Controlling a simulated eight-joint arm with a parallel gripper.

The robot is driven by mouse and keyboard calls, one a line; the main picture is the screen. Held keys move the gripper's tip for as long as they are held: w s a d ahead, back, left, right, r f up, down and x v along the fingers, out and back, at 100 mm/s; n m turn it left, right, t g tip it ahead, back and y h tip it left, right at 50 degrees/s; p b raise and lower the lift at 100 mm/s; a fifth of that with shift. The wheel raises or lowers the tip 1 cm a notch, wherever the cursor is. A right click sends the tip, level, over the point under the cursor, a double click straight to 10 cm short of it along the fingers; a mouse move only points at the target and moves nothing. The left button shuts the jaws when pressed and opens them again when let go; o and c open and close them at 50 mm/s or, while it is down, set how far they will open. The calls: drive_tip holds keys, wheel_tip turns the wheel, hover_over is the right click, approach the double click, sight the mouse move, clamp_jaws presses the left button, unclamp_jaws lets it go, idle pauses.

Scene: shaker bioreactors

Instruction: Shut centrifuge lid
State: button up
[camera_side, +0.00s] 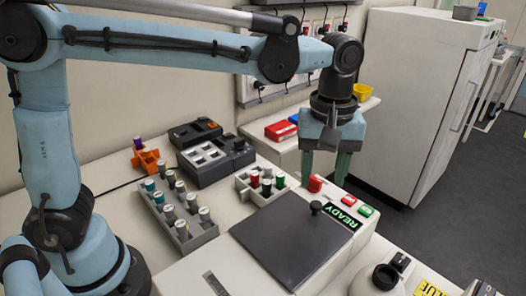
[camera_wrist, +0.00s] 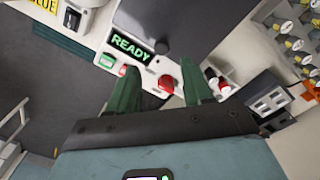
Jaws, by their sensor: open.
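The centrifuge lid (camera_side: 292,236) is a dark grey panel that lies flat on top of the pale centrifuge (camera_side: 190,270) in the side view. A black knob (camera_side: 316,207) stands near its far edge. Part of the lid (camera_wrist: 165,15) also shows at the top of the wrist view. A READY display (camera_side: 343,217), a red button (camera_side: 315,184) and small green and red buttons sit beside the lid. My gripper (camera_side: 325,172) is open and empty, pointing down above the button end of the machine, apart from the lid. Its green fingers (camera_wrist: 159,68) flank the red button in the wrist view.
A grey rack (camera_side: 178,212) of several vials stands left of the centrifuge. A white rack (camera_side: 262,186) with coloured tubes is close behind the lid. A dark block device (camera_side: 214,160) stands behind. A jug (camera_side: 384,278) is at front right. A white cabinet (camera_side: 420,90) stands back right.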

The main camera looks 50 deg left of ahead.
wheel_tip(320, 180, up, 6)
idle(0.4)
drive_tip(key=shift+a+r, duration=0.1)
drive_tip(key=s+a+f+m+t, duration=0.3)
drive_tip(key=s+a+f+m, duration=0.1)
drive_tip(key=a, duration=0.4)
drive_tip(key=s+a+f+m+t, duration=0.4)
drive_tip(key=a+f+m, duration=0.1)
drive_tip(key=a, duration=0.3)
drive_tip(key=shift+a+f, duration=0.35)
drive_tip(key=shift+a, duration=0.05)
drive_tip(key=shift+s, duration=0.1)
